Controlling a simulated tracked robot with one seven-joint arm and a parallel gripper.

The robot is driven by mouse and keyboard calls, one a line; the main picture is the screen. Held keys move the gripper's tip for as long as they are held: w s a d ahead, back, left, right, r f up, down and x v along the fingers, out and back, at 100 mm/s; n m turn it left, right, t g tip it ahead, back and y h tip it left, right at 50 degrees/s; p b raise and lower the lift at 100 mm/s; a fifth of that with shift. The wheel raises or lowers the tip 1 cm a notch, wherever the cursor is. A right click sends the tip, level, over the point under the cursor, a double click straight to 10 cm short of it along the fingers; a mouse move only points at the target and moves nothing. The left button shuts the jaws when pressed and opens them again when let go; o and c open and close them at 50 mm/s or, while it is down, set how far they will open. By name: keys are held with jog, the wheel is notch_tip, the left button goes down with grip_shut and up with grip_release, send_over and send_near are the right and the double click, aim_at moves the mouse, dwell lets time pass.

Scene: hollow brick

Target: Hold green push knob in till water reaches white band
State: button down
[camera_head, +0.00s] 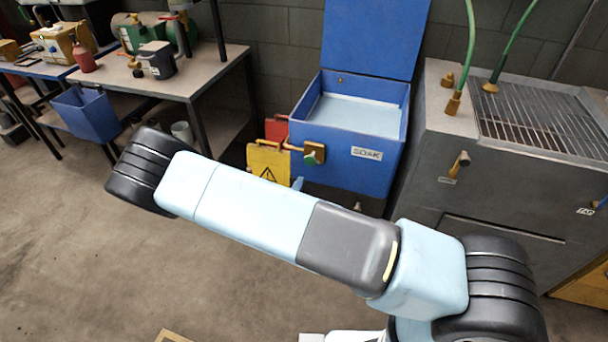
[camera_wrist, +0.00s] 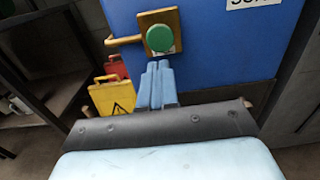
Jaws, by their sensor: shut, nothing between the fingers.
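The green push knob (camera_wrist: 160,38) sits on a brass plate on the front of the blue tank marked SOAK. In the head view the knob (camera_head: 310,158) shows at the tank's front left. The blue tank (camera_head: 345,165) has its lid raised and pale water (camera_head: 355,115) inside. I cannot make out a white band for certain. My gripper (camera_wrist: 157,66) is shut and empty, its light blue fingertips just below the knob in the wrist view. I cannot tell whether they touch it. In the head view my arm hides most of the gripper.
A grey sink unit (camera_head: 500,170) with a grate and green hoses stands to the right. A workbench (camera_head: 200,75) stands at the left. The floor in front is open.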

jog(key=shift+v, duration=1.65)
